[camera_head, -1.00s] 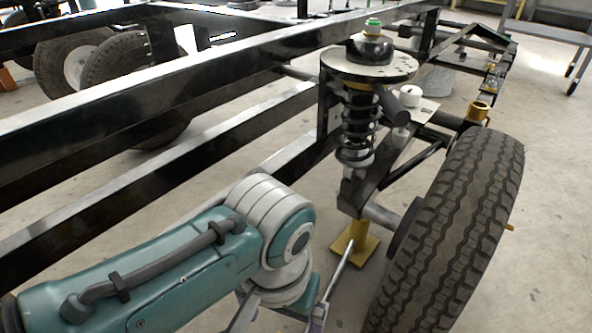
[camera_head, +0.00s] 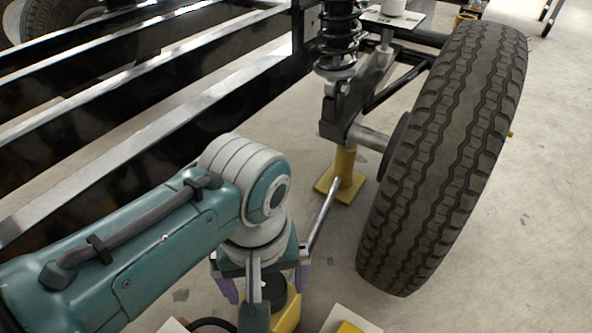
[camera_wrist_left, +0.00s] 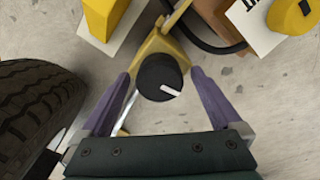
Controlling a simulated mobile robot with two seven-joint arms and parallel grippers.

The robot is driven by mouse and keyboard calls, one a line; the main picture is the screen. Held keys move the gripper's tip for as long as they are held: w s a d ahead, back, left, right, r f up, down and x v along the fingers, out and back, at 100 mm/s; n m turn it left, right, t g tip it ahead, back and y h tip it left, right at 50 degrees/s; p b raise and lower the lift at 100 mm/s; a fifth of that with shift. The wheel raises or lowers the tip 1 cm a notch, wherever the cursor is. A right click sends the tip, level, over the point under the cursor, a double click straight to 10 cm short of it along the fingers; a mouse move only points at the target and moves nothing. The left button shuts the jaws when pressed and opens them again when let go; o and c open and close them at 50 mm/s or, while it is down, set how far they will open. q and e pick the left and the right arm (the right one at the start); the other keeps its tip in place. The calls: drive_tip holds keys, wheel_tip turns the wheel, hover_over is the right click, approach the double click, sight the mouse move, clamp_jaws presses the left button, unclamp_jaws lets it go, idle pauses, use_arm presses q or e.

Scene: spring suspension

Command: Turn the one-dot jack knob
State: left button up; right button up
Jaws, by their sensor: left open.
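A round black knob (camera_wrist_left: 160,77) with a white line sits on a yellow housing (camera_wrist_left: 160,45) in the left wrist view; no dot can be made out. In the head view the yellow housing (camera_head: 288,318) is low in the picture, partly behind my gripper. My left gripper (camera_wrist_left: 160,84) is open, its two purple fingers on either side of the knob with gaps showing. In the head view my left gripper (camera_head: 264,285) points down at the knob. A metal rod (camera_head: 322,220) runs from near there to a yellow jack stand (camera_head: 341,178) under the suspension arm.
A large tire (camera_head: 445,160) stands close on the right. Black frame rails (camera_head: 130,110) cross the upper left. White cards (camera_wrist_left: 268,30), one near a yellow round part (camera_wrist_left: 294,14), and a yellow block (camera_wrist_left: 108,14) lie beyond the knob. Concrete floor is clear on the right.

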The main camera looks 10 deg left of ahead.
use_arm(q)
drive_tip(key=shift+f, duration=0.45)
use_arm(e)
drive_tip(key=shift+f, duration=0.4)
use_arm(q)
drive_tip(key=shift+r, duration=0.1)
drive_tip(key=c, duration=1.4)
use_arm(e)
drive_tip(key=shift+a, duration=0.1)
drive_tip(key=shift+r, duration=0.2)
